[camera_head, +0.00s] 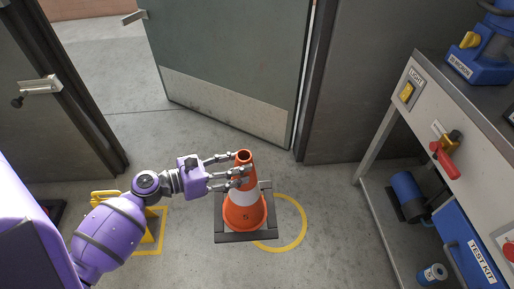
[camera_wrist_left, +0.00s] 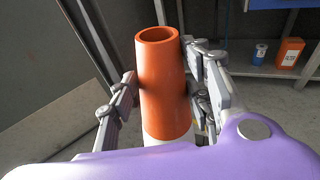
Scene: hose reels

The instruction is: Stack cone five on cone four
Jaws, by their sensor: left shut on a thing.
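An orange cone with a white band, a dark square base and the number 5, cone five (camera_head: 245,214), is upright in the middle of the head view. My left gripper (camera_head: 240,172) comes in from the left and is shut on its upper part, fingers on both sides just below the open top. The left wrist view shows the cone's orange top (camera_wrist_left: 163,90) between the fingers. Its base overlaps the left part of a yellow floor ring. I cannot tell whether the base touches the floor. No separate cone four is distinguishable. My right gripper is out of view.
The yellow ring (camera_head: 303,228) lies on the concrete floor. A yellow object (camera_head: 106,197) and a yellow floor outline (camera_head: 160,249) are by my left arm. A bench (camera_head: 398,120) with a blue test kit (camera_head: 466,246) below stands right. A grey door (camera_head: 235,60) stands open behind.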

